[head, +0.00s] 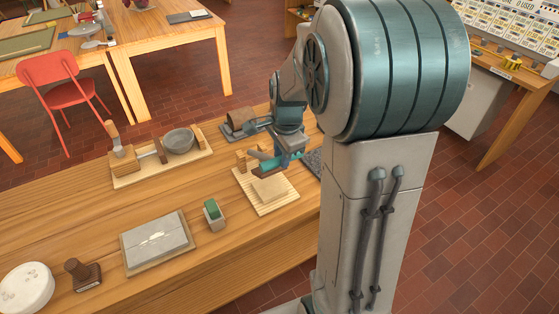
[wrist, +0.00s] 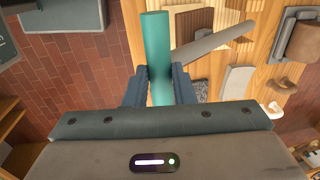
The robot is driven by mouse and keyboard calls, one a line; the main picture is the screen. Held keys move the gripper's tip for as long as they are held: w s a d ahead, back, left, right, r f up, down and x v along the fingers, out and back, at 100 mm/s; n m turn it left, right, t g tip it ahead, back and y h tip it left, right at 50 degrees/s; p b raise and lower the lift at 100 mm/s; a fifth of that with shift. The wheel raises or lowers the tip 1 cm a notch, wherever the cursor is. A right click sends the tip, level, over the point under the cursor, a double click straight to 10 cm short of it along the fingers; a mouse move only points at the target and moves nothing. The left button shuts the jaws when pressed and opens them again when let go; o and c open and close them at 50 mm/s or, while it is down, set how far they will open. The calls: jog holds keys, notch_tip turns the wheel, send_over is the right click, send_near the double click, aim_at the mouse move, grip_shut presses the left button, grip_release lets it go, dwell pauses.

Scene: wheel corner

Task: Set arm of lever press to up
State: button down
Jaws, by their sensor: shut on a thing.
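The lever press stands on a slatted wooden board (head: 279,203) on the bench, with a pale flat block on it and wooden uprights (head: 241,160) at its back. Its grey arm (wrist: 212,40) runs off to the right in the wrist view and meets a teal cylindrical handle (wrist: 157,40). My gripper (wrist: 158,88) is shut on this handle, one finger on each side. In the head view my gripper (head: 287,160) is at the handle (head: 268,167), above the board. My gripper and arm hide part of the press, and the arm's exact angle is hard to tell.
A board with a grey bowl (head: 180,140) and wooden handle lies behind left. A small green-topped block (head: 213,212), a grey slab (head: 157,242), a wooden stamp (head: 82,272) and a white disc (head: 25,288) lie nearer. A dark roller-like tool (head: 240,122) is behind my gripper.

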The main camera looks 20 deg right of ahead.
jog(key=shift+w+a+r+p, duration=0.1)
jog(key=shift+w+r+p, duration=0.2)
jog(key=shift+w+r, duration=0.7)
jog(key=shift+s, duration=0.1)
jog(key=c, duration=1.3)
grip_release()
jog(key=shift+o, duration=0.5)
jog(key=shift+w+f, duration=0.15)
jog(key=shift+w, duration=0.1)
jog(key=shift+s, duration=0.15)
notch_tip(320, 180, up, 14)
jog(key=s+b, duration=0.1)
jog(key=s, duration=0.1)
jog(key=shift+b, duration=0.3)
jog(key=shift+f, duration=0.1)
